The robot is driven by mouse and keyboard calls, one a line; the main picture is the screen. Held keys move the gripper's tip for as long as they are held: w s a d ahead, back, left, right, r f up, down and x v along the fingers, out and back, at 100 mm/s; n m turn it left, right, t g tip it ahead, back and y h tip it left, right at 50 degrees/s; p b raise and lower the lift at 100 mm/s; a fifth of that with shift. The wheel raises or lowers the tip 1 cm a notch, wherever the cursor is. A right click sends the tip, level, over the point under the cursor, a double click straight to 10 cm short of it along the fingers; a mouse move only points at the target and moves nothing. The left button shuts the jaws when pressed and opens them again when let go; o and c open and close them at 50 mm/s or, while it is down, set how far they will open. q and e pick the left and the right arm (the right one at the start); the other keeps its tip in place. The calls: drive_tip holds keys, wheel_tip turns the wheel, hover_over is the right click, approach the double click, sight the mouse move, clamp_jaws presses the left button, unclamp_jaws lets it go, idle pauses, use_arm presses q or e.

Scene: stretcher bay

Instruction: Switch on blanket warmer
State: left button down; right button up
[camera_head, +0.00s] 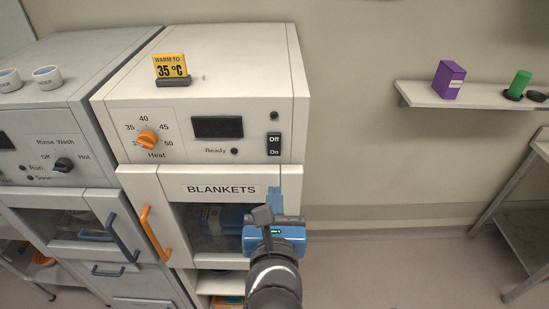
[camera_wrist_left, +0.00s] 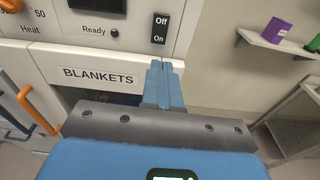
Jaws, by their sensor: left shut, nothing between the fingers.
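The blanket warmer (camera_head: 190,165) is the white cabinet labelled BLANKETS in the head view. Its black Off/On switch (camera_head: 274,144) is at the right of the panel; it also shows in the left wrist view (camera_wrist_left: 160,28). The orange heat knob (camera_head: 148,140), a dark display (camera_head: 218,127) and a dark Ready lamp (camera_head: 235,151) are left of the switch. A yellow sign reading WARM TO 35 °C (camera_head: 170,65) stands on top. My left gripper (camera_head: 274,192) is shut and empty, just below the switch and apart from it. My right gripper is not in view.
The warmer door has an orange handle (camera_head: 155,233). A grey washer cabinet (camera_head: 60,135) stands close on the left, with cups (camera_head: 47,77) on top. A wall shelf (camera_head: 480,97) at right holds a purple box (camera_head: 448,80). The floor right of the warmer is clear.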

use_arm(q)
drive_tip(key=shift+s+a+f, duration=0.15)
drive_tip(key=shift+f, duration=0.25)
drive_tip(key=b, duration=0.7)
approach(274, 153)
drive_tip(key=w, duration=0.5)
drive_tip(key=shift+w+a+f, duration=0.1)
drive_tip(key=shift+a+f, duration=0.05)
drive_tip(key=shift+f, duration=0.2)
drive_tip(key=shift+w+b, duration=0.4)
drive_tip(key=shift+w, duration=0.4)
